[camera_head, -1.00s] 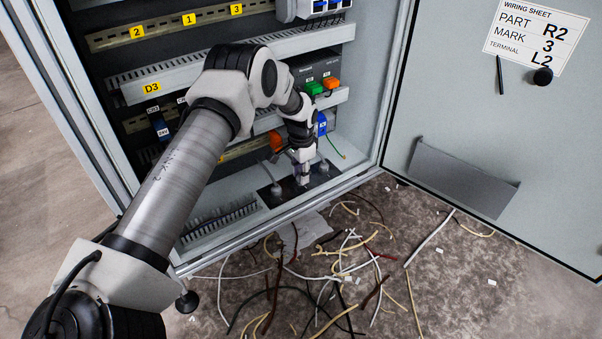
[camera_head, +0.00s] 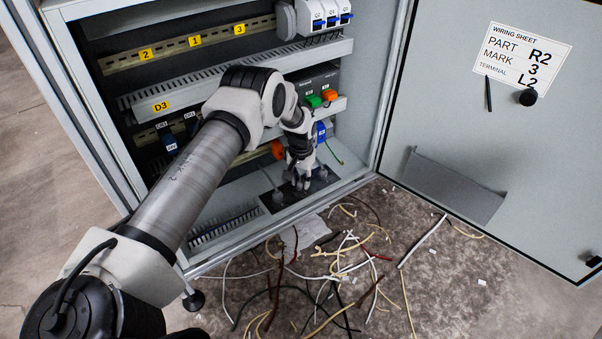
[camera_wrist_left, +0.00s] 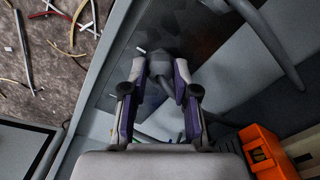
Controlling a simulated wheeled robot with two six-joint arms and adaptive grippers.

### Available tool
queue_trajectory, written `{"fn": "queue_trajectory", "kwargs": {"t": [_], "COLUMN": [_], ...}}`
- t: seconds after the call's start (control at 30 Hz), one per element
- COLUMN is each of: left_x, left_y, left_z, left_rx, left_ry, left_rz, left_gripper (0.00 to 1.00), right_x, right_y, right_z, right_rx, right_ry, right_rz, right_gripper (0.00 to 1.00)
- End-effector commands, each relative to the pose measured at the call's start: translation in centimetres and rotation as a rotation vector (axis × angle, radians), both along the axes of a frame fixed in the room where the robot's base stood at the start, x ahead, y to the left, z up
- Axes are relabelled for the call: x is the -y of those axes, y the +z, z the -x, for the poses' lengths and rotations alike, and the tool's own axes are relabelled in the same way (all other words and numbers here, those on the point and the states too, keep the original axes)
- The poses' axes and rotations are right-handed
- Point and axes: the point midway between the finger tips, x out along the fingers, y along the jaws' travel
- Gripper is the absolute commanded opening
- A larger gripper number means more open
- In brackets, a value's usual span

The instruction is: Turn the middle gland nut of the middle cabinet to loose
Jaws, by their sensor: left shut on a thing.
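The open middle cabinet holds a dark gland plate (camera_head: 268,203) in its floor, with grey cable glands in a row. My left gripper (camera_head: 300,182) reaches down to the middle of this plate and hides most of the gland there. In the left wrist view my left gripper (camera_wrist_left: 160,78) has its two fingers on either side of a grey gland nut (camera_wrist_left: 159,66), shut on it. One gland (camera_head: 277,194) shows left of the gripper and another (camera_head: 323,172) right of it. The nut's tightness cannot be told. My right gripper is not in view.
An orange block (camera_wrist_left: 262,148) and a blue block (camera_head: 320,131) sit close to my gripper. A grey cable (camera_wrist_left: 262,35) runs near the fingers. The cabinet door (camera_head: 450,130) stands open at right. Cut wires (camera_head: 340,260) litter the floor in front.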

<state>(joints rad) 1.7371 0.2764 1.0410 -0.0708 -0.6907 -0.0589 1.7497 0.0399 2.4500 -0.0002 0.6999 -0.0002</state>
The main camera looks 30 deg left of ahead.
Motion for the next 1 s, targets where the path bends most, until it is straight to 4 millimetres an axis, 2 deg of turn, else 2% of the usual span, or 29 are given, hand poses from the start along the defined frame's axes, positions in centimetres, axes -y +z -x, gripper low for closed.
{"fn": "queue_trajectory", "kwargs": {"t": [0.1, 0.5, 1.0], "left_x": [0.0, 0.0, 0.0], "left_y": [0.2, 0.0, -0.2], "left_z": [0.1, 0.1, 0.1], "left_rx": [-0.003, -0.002, -0.003], "left_ry": [0.107, 0.407, 0.512], "left_rz": [0.0, 0.0, 0.0], "left_gripper": [0.0, 0.0, 0.0], "right_x": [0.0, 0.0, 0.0], "right_y": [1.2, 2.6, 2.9], "right_z": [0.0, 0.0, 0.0], "right_rx": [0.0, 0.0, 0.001], "right_ry": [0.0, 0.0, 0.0], "right_rz": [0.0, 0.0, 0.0], "right_gripper": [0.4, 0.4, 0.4]}}
